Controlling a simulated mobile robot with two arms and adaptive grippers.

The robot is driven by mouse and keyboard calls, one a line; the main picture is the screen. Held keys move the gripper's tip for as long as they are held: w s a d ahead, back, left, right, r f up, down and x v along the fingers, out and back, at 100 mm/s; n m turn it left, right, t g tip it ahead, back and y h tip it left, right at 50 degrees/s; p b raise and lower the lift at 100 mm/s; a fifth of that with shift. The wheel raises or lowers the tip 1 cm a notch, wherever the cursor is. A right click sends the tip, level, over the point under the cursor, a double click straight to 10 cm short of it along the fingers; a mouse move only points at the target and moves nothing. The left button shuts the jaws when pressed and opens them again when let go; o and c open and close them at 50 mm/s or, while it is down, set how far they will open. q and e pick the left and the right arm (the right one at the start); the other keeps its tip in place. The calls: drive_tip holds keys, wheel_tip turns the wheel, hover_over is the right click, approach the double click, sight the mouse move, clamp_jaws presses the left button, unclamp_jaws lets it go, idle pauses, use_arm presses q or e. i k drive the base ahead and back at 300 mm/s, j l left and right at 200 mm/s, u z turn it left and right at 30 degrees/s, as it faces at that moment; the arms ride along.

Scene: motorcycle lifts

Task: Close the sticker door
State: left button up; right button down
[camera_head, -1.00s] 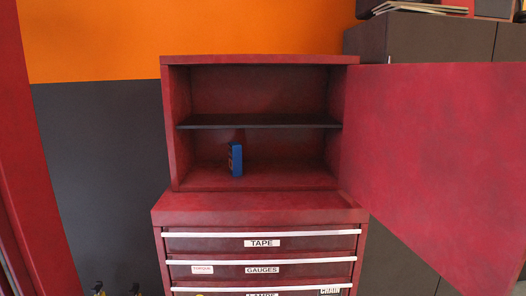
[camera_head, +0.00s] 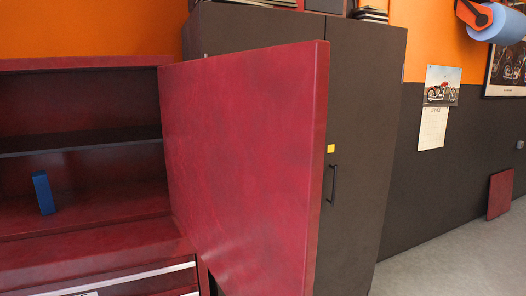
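A large red door (camera_head: 240,165) stands wide open at the right side of a red cabinet (camera_head: 105,202). The door's broad face is towards me and shows no sticker. A small yellow sticker (camera_head: 331,149) shows just beyond the door's free edge, seemingly on the dark cabinet (camera_head: 362,120) behind, above a black handle (camera_head: 332,185). The door's outer face is hidden. Neither of my grippers is in view.
A blue box (camera_head: 43,192) stands inside the red cabinet below a black shelf (camera_head: 80,142). Drawers (camera_head: 130,280) are underneath. Open grey floor (camera_head: 445,262) lies at the right, with a red panel (camera_head: 500,194) against the wall.

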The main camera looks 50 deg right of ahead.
sight(244, 133)
drive_tip(key=k+l, duration=0.1)
drive_tip(key=l, duration=1.8)
drive_tip(key=k+l, duration=0.1)
drive_tip(key=k, duration=0.1)
